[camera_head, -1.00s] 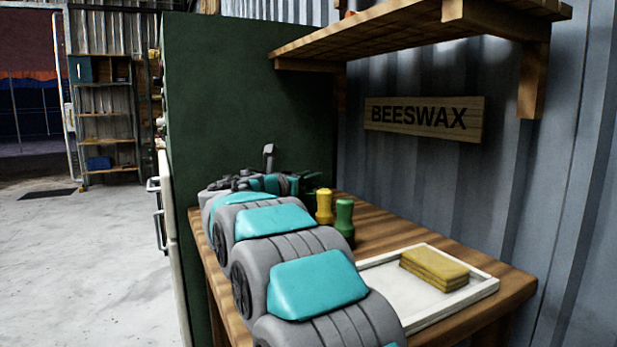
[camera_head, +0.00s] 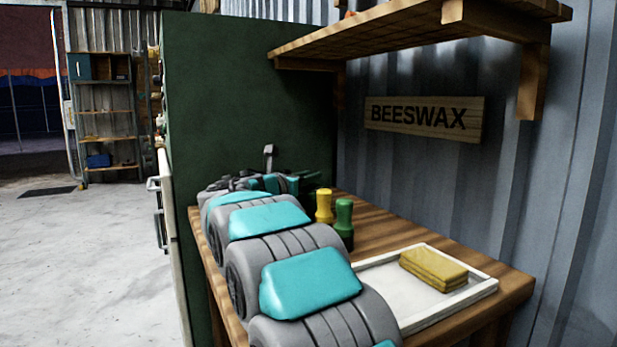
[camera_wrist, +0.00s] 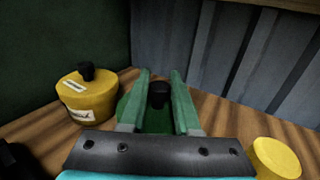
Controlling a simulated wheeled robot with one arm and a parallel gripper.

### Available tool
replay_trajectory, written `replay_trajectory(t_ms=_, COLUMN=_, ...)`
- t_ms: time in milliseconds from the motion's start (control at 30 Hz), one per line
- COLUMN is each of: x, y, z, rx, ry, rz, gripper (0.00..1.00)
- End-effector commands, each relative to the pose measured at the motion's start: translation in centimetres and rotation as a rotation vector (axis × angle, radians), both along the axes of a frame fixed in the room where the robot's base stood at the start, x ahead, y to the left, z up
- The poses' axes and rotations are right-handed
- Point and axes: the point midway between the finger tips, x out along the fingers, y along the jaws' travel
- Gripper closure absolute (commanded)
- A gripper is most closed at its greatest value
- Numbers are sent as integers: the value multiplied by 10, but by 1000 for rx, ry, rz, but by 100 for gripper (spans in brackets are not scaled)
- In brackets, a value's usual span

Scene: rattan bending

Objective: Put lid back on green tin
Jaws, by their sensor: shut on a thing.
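In the wrist view, my gripper (camera_wrist: 160,75) is shut on the black knob (camera_wrist: 159,94) of a green lid (camera_wrist: 158,122). The knob sits between the two green fingers, and the green round edge shows below and left of them. I cannot tell whether the lid rests on a green tin or hangs above the table, as the fingers and lid hide what is under it. In the head view my own arm hides the lid and the tin, and the gripper's fingers do not show clearly.
A yellow tin (camera_wrist: 88,98) with a black knob stands left of my gripper, near the green wall. Yellow (camera_head: 323,206) and green (camera_head: 344,224) bottle-shaped items stand right of my arm. A white tray (camera_head: 393,290) holds yellow blocks (camera_head: 434,268). A shelf (camera_head: 410,35) overhangs the wooden table (camera_head: 395,240).

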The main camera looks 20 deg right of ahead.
Motion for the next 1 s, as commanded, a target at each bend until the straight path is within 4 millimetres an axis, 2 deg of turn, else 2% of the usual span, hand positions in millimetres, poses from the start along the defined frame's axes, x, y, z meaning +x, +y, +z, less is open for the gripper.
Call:
replay_trajectory(t_ms=33, x=0, y=0, z=0, rx=0, ry=0, rz=0, gripper=100)
replay_trajectory(t_ms=67, x=0, y=0, z=0, rx=0, ry=0, rz=0, gripper=69)
replay_trajectory(t_ms=367, x=0, y=0, z=0, rx=0, ry=0, rz=0, gripper=35)
replay_trajectory(t_ms=567, x=0, y=0, z=0, rx=0, ry=0, rz=0, gripper=33)
replay_trajectory(t_ms=800, x=0, y=0, z=0, rx=0, ry=0, rz=0, gripper=6)
replay_trajectory(t_ms=1000, x=0, y=0, z=0, rx=0, ry=0, rz=0, gripper=5)
